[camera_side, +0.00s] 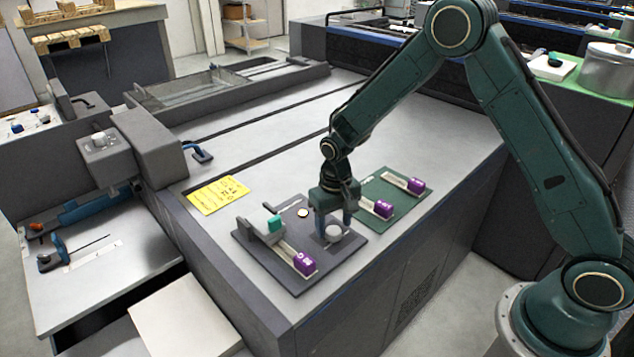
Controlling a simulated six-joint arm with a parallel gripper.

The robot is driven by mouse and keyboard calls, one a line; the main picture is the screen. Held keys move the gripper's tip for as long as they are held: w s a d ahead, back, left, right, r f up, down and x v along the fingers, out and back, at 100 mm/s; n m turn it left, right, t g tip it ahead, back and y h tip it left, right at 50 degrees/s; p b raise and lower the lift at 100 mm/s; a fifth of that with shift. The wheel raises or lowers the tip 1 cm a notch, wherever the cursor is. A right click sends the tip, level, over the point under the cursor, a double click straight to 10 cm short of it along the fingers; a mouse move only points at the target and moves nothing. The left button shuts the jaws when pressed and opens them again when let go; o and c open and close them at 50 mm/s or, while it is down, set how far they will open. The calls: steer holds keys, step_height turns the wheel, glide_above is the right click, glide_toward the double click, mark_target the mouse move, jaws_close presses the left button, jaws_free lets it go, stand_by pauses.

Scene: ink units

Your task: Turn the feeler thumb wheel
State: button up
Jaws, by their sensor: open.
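My gripper (334,221) points down over the right part of a dark grey plate (299,286), its fingers apart. A pale round knob (333,234) on the plate shows low between the fingers; I cannot tell whether they touch it. This knob may be the feeler thumb wheel, but no label that I can read confirms it. Another pale knob (99,138) sits on top of a grey box at the left, far from my gripper. Part of the plate behind the fingers is hidden.
A green plate (373,188) with purple blocks lies close behind my gripper. A yellow note (218,194) lies left. The tabletop behind is mostly clear.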

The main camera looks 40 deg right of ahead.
mark_target(334, 230)
step_height(334, 230, up, 12)
steer(key=shift+r, duration=0.2)
stand_by(0.4)
steer(key=shift+f, duration=0.15)
stand_by(1.2)
steer(key=shift+f, duration=6.8)
steer(key=c, duration=1)
